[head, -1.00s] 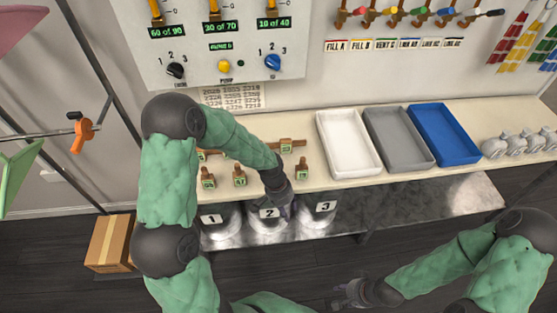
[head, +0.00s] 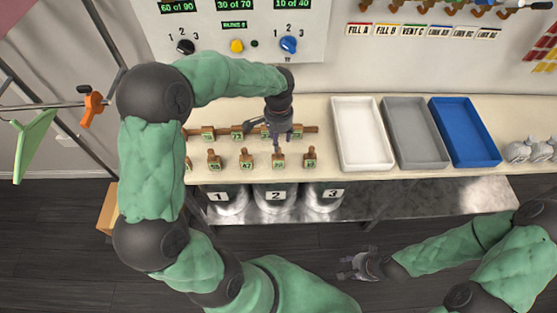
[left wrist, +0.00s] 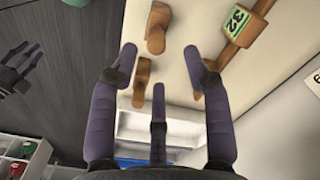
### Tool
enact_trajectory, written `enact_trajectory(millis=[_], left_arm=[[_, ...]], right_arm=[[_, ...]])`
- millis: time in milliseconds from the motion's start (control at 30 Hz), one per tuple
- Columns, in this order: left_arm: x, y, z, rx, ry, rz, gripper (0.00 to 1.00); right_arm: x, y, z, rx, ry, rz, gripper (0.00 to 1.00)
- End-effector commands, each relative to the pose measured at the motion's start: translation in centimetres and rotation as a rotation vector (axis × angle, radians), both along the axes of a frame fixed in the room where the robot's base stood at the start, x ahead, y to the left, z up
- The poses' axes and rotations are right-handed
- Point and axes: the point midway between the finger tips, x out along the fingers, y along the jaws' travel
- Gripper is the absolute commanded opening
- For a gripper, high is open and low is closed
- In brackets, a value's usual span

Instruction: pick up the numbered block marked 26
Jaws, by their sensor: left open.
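Several wooden blocks with green number labels stand on the counter in the head view, a front row (head: 246,160) and a back row on a wooden rail (head: 208,133). Most labels are too small to read, and I cannot make out which block is marked 26. My left gripper (head: 270,138) is open above the blocks, fingers pointing down, partly hiding the back row. In the left wrist view its open fingers (left wrist: 160,75) hold nothing. Wooden blocks (left wrist: 142,80) without visible labels lie beyond them, beside a block marked 32 (left wrist: 237,20). My right gripper (head: 350,267) is open and empty, low over the floor.
White (head: 362,135), grey (head: 415,133) and blue (head: 466,133) trays stand right of the blocks. Numbered metal canisters (head: 275,197) stand on the shelf below. A control panel (head: 230,25) rises behind. A garment rail (head: 45,106) is at left.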

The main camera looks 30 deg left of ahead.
Motion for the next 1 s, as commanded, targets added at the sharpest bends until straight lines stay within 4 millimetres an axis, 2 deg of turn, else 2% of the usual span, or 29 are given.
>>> enact_trajectory(millis=[233,500,767,867,933,967,1000], left_arm=[[-0.2,0.0,-1.8,0.0,0.0,0.0,0.49],[-0.5,-0.1,-5.4,-0.001,0.0,0.0,0.49],[-0.5,-0.1,-5.7,0.0,-0.002,0.0,0.49],[-0.5,-0.1,-5.7,0.0,-0.002,0.0,0.26],[-0.5,-0.1,-5.7,0.0,-0.002,0.0,0.06],[-0.5,-0.1,-5.7,0.0,-0.002,0.0,0.0],[-0.5,-0.1,-5.7,0.0,-0.002,0.0,0.0]], right_arm=[[0.0,0.0,-0.6,0.0,0.0,0.0,0.4],[0.0,0.0,-2.0,0.0,0.0,0.0,0.4],[0.0,0.0,-1.9,0.0,0.0,0.0,0.4],[0.0,0.0,-1.9,0.0,0.0,0.0,0.4],[0.0,0.0,-1.9,0.0,-0.001,0.0,0.4],[0.0,0.0,-1.9,0.0,-0.001,0.0,0.4],[0.0,0.0,-1.9,0.0,0.0,0.0,0.4]])
